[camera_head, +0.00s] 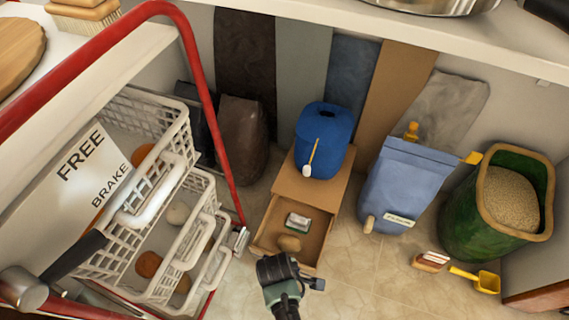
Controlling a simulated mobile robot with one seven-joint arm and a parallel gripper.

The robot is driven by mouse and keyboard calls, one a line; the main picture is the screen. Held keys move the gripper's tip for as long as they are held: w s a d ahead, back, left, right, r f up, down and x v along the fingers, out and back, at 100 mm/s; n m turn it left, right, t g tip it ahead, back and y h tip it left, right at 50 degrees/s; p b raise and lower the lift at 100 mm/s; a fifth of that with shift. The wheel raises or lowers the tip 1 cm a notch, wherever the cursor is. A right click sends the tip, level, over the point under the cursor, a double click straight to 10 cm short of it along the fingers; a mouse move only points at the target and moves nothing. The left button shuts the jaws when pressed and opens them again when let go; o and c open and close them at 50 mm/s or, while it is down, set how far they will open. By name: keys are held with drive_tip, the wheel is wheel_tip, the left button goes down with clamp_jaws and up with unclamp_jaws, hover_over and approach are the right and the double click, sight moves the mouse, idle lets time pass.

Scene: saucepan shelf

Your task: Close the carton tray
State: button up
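The carton tray (266,228) is a brown cardboard drawer, pulled out toward me from a low carton (333,186) on the floor. Inside it lie a small white and green item (297,222) and a tan, potato-like lump (289,243). My gripper (280,262) is at the bottom middle, in front of the tray and overlapping its front edge in the picture. I cannot tell whether it touches the tray. Its fingers are dark and seen from above, so their opening is unclear. My gripper hides part of the tray's front.
A blue drum (323,140) with a white-tipped brush stands on the carton. White wire baskets (140,215) in a red-framed rack stand left.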

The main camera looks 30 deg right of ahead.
clamp_jaws()
idle(1.3)
